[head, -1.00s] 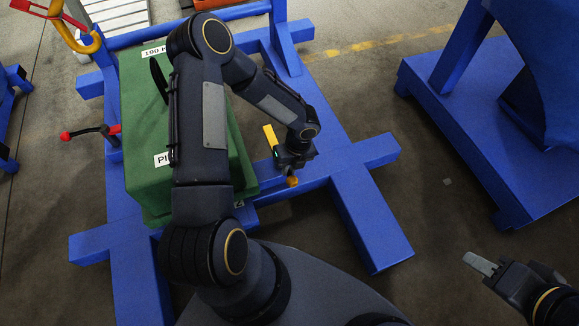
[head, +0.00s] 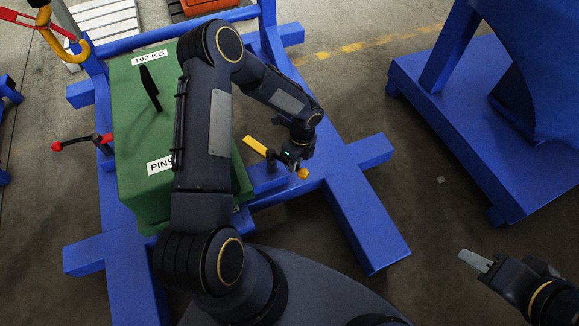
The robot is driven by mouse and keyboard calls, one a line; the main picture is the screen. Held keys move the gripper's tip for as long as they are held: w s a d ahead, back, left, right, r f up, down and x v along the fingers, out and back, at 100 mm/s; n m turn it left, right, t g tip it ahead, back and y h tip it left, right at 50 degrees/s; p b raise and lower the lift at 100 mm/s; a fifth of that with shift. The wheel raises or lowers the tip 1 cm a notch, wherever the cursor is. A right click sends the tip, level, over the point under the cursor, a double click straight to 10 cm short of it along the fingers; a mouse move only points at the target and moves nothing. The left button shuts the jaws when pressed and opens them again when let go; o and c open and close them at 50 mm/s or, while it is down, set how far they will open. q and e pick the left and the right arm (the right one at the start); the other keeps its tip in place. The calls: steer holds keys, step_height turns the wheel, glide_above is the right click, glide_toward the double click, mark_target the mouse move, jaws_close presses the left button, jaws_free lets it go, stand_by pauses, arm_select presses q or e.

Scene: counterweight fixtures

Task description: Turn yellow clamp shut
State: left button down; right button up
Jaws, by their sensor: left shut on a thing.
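The yellow clamp shows as a flat yellow bar (head: 255,146) and a small yellow-orange knob (head: 303,173). It is at the right side of the green weight block, above the blue frame. My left gripper (head: 288,160) is shut on the clamp between the bar and the knob; its fingers and the gripped part are mostly hidden by the wrist. The bar points up and left in the picture. My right gripper (head: 472,258) is away from the clamp at the lower right, over bare floor. Its fingers look close together, but their gap cannot be made out.
The green block (head: 135,105), labelled "190 KG" and "PINS", sits on the blue frame (head: 365,220). A red-knobbed lever (head: 80,142) sticks out at its left. A yellow hook (head: 62,42) is at the upper left. Another blue fixture (head: 470,130) stands at right, with open floor between.

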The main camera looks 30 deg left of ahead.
arm_select(q)
steer(key=w+a+n+h+b, duration=0.2)
steer(key=w+a+n, duration=0.1)
steer(key=w+n, duration=0.6)
steer(key=shift+w+a+n+t, duration=0.35)
steer(key=shift+a+n+t, duration=0.05)
steer(key=shift+n, duration=1.4)
steer(key=shift+w, duration=0.1)
steer(key=c, duration=1.4)
jaws_free()
steer(key=shift+r, duration=0.1)
step_height(320, 180, up, 8)
steer(key=a+p, duration=0.1)
steer(key=p, duration=0.1)
steer(key=shift+w+f, duration=0.25)
steer(key=shift+w, duration=0.15)
